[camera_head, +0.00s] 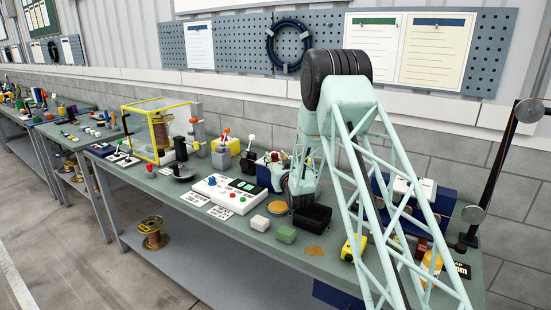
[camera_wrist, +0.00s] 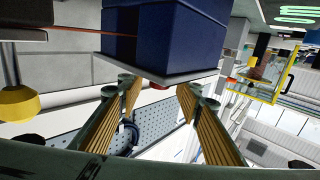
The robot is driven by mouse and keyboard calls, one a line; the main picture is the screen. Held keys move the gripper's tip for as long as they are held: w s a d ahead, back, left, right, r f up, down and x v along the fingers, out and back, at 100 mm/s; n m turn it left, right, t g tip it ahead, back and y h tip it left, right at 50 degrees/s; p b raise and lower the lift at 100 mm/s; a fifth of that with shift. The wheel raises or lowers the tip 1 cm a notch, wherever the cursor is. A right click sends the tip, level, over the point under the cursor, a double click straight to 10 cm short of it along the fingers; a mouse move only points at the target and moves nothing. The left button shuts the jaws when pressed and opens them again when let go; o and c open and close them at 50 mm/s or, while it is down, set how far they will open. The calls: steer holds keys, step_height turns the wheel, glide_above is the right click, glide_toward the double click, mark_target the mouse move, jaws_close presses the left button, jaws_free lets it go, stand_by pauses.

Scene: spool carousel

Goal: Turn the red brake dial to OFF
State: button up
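The red brake dial (camera_wrist: 158,86) shows only as a small red sliver below the pale plate of a dark blue box (camera_wrist: 165,38) in the wrist view. Its pointer and any OFF mark are hidden. My gripper (camera_wrist: 158,90) is open, with a ribbed tan finger on each side of the red part. I cannot tell whether either finger touches it. In the head view a blue box (camera_head: 263,177) with a red part (camera_head: 274,157) on it stands just left of my gripper (camera_head: 292,188), which is partly hidden by my arm.
A yellow-framed cage (camera_head: 150,132) stands farther left. My arm covers part of the bench's right side.

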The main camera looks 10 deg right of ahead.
steer(key=shift+w, duration=0.15)
steer(key=c, duration=0.9)
steer(key=shift+w+d+r+n+g+y+b, duration=0.1)
steer(key=shift+d+n+g+y+b, duration=0.05)
steer(key=shift+n+y+b, duration=0.65)
steer(key=shift+w+d+r+n+g+y+b, duration=0.15)
steer(key=shift+n+y+b, duration=0.35)
steer(key=shift+y, duration=0.6)
steer(key=shift+s+f+n+g+y, duration=0.1)
steer(key=shift+n+g+y, duration=0.65)
steer(key=shift+y, duration=0.65)
steer(key=o, duration=0.9)
steer(key=shift+f, duration=0.1)
steer(key=shift+s+d, duration=0.1)
steer(key=shift+s, duration=0.1)
